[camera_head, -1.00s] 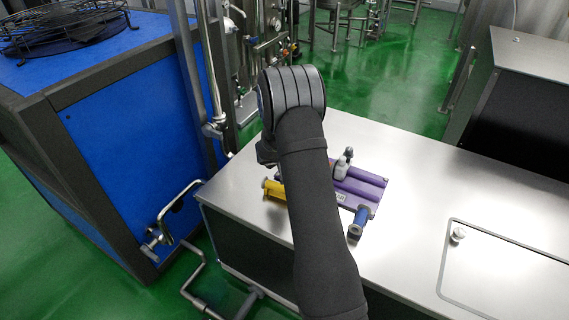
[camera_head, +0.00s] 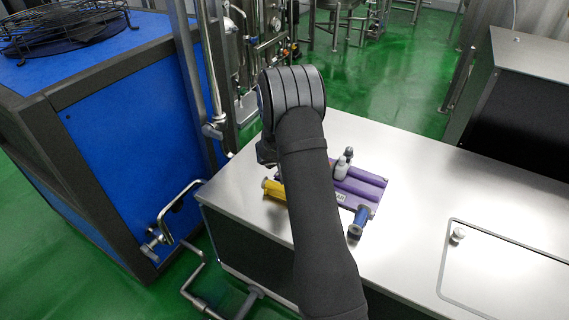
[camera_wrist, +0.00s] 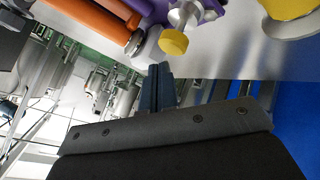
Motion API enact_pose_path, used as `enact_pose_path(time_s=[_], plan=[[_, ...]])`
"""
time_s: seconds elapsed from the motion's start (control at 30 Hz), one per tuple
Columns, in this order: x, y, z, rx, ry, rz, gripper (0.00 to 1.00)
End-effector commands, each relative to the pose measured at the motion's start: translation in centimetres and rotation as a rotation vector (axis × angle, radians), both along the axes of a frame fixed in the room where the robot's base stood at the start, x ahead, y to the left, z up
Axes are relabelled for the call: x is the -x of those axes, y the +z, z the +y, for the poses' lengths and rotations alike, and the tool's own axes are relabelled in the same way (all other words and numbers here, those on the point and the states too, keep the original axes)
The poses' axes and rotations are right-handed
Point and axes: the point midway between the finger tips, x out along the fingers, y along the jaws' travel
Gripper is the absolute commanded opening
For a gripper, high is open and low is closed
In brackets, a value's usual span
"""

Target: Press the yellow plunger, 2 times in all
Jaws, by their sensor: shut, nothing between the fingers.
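In the wrist view, a yellow round cap (camera_wrist: 173,42) sits on a metal stem at the end of a purple body (camera_wrist: 203,10); it looks like the yellow plunger. My gripper (camera_wrist: 159,70) is shut and empty, its blue-grey fingertips just below the cap in the picture. I cannot tell whether they touch it. In the head view, the purple unit (camera_head: 362,188) lies on the steel table, partly behind my arm. My gripper and the small cap are hidden there.
A yellow cylinder (camera_head: 275,189) lies left of my arm on the steel table (camera_head: 420,185). A blue roller (camera_head: 359,220) and a small grey bottle (camera_head: 341,169) are at the purple unit. An orange cylinder (camera_wrist: 92,17) shows in the wrist view. The table's right side is mostly clear.

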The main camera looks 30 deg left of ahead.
Motion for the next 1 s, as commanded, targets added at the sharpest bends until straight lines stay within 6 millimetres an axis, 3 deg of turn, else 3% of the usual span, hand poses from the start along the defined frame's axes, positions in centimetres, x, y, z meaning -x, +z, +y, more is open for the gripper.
enact_pose_path(time_s=[1.0], plan=[[0.01, -0.87, 0.02, 0.0, 0.0, 0.0, 0.0]])
